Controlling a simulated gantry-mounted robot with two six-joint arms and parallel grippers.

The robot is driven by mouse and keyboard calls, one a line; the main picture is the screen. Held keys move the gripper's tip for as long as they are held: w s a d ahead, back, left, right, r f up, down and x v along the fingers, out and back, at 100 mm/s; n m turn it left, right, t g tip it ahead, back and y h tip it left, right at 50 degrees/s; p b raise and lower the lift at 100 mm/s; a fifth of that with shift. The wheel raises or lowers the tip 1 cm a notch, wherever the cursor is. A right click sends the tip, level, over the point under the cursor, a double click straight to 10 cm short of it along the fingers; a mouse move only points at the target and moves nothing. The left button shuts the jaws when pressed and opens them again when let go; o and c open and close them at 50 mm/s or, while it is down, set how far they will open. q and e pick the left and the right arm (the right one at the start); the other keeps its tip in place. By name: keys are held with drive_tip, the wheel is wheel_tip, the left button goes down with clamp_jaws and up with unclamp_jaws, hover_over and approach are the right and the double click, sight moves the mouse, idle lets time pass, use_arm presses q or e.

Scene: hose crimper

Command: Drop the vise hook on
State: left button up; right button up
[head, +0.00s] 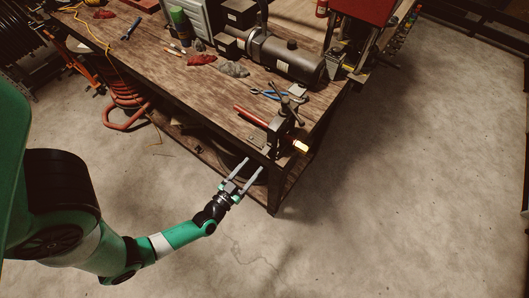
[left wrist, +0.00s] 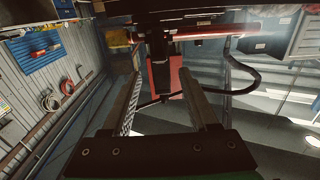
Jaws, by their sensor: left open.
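A dark vise (head: 284,128) is mounted at the front right corner of the workbench. A red rod or hose (head: 251,117) lies beside it, and a piece with an orange and pale end (head: 300,147) sticks out at its right. I cannot pick out the hook for certain. My left gripper (head: 247,171) is open and empty, off the bench's front edge and below left of the vise, apart from it. In the left wrist view the two fingers (left wrist: 162,95) stand apart, with a red and black object (left wrist: 178,72) beyond them. My right gripper is not in view.
The wooden workbench (head: 195,95) holds blue-handled pliers (head: 273,95), a grey cylindrical machine (head: 285,57) and red rags (head: 201,60). The concrete floor to the right is clear.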

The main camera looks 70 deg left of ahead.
sight(263, 154)
use_arm(q)
drive_tip(key=x, duration=0.8)
drive_tip(key=shift+b, duration=0.4)
clamp_jaws()
